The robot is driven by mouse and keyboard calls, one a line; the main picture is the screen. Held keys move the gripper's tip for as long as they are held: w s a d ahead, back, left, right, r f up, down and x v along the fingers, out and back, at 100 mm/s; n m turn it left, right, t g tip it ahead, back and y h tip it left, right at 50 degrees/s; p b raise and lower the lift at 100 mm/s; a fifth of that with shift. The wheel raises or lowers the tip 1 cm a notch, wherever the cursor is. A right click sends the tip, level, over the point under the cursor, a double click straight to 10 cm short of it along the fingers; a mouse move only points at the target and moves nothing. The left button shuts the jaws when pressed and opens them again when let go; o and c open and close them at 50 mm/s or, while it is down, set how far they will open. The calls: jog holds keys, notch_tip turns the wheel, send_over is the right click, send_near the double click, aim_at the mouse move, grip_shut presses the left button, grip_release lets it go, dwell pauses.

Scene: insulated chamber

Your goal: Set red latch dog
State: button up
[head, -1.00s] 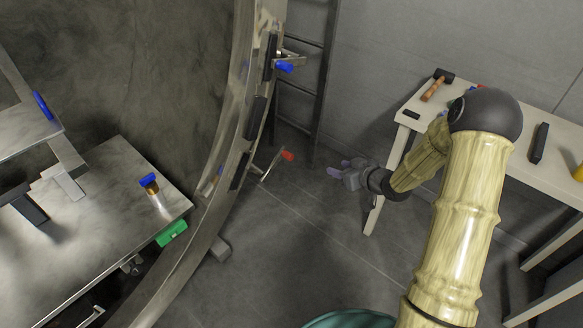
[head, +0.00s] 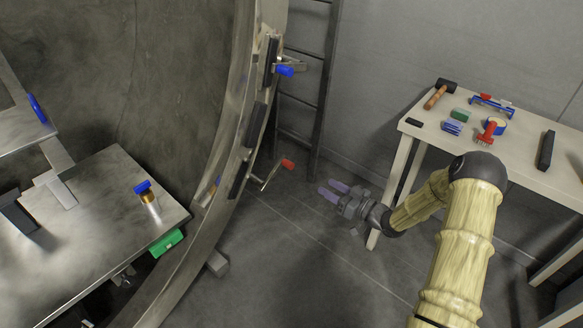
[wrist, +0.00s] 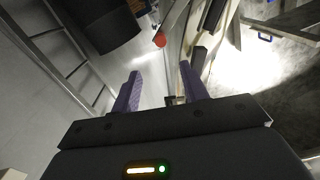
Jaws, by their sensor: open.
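The red latch dog (head: 287,165) is a red-tipped metal lever on the curved chamber rim, sticking out to the right in the head view. In the wrist view its red tip (wrist: 159,40) shows beyond the fingers, near the top middle. My gripper (head: 333,188) is open and empty. It is to the right of the red tip and a little lower in the head view, with a gap between them. Its two purple fingers (wrist: 160,88) point toward the rim. The lever's pivot is small and hard to make out.
A blue-tipped latch (head: 285,70) sits higher on the same rim (head: 215,150). A dark ladder (head: 322,90) stands behind. A pale bench (head: 520,165) with tools is at right. Inside the chamber, a metal table (head: 90,225) holds a blue-capped item (head: 145,190). Floor between rim and bench is clear.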

aim_at(293, 167)
jog(key=x, duration=1.6)
jog(key=shift+s, duration=0.1)
grip_shut()
